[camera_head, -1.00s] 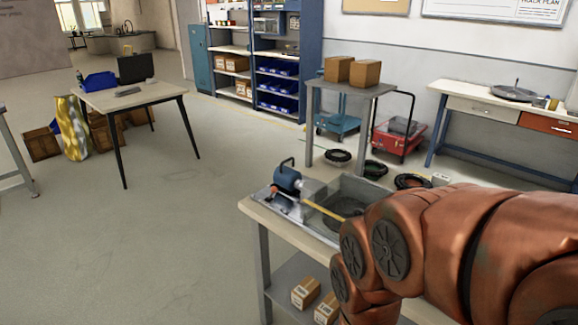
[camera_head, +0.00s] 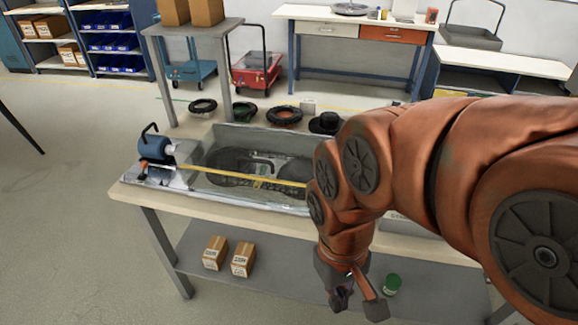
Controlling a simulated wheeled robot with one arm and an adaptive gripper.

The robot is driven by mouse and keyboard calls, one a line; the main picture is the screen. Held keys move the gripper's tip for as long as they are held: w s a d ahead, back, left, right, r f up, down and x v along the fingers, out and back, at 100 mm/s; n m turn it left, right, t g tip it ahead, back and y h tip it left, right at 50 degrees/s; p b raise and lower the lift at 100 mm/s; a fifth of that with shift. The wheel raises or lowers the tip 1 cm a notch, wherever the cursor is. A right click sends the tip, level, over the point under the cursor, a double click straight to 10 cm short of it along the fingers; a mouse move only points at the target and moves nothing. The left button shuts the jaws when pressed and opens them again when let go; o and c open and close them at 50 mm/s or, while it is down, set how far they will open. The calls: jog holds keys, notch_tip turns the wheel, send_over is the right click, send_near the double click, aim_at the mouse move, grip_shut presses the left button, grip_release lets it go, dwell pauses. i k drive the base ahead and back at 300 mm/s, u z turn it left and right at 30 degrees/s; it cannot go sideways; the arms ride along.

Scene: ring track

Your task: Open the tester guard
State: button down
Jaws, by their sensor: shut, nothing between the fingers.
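The tester (camera_head: 258,140) is a grey metal tray on the workbench, with a dark ring track inside. A clear panel that looks like the guard (camera_head: 235,187) lies across it, with a yellow strip along its front edge; it appears lowered. A blue motor unit (camera_head: 152,148) with a black handle stands at the tester's left end. My orange arm hides the tester's right part. My gripper (camera_head: 357,303) points down in front of the bench, below the top's level in the picture, apart from the guard. It is shut and empty.
A grey stand (camera_head: 190,30) bears boxes.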

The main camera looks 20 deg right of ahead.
aim_at(265, 158)
jog(key=z, duration=0.05)
jog(key=k, duration=0.85)
jog(key=u, duration=1.85)
